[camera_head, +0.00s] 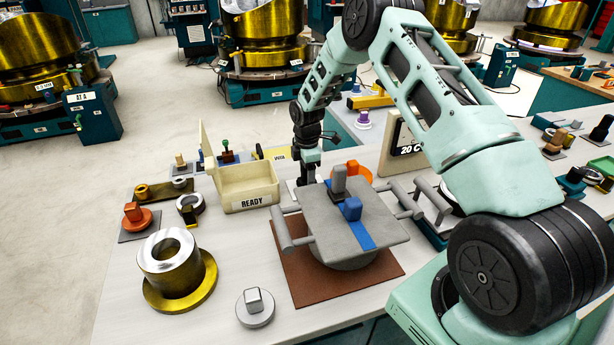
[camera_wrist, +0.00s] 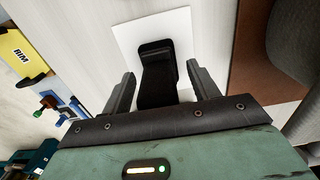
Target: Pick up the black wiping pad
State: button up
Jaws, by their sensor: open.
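The black wiping pad (camera_wrist: 155,62) lies on a white square sheet (camera_wrist: 128,38) on the pale bench top in the wrist view. It has a raised block across its middle. My gripper (camera_wrist: 163,78) is open, with one finger on each side of the pad and a gap at both sides. The near end of the pad is hidden by my gripper body. In the head view my gripper (camera_head: 307,178) points down behind the grey plate, and the pad cannot be made out there.
A grey plate with handles (camera_head: 318,222), over a brown mat (camera_head: 300,287), is close in front. An orange part (camera_head: 361,171) and a 20 C sign (camera_head: 405,149) stand to the right.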

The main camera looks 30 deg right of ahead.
jog(key=c, duration=1.1)
jog(key=shift+r, duration=0.1)
notch_tip(320, 180, up, 10)
jog(key=shift+b, duration=1.15)
jog(key=o, duration=0.4)
jog(key=c, duration=0.5)
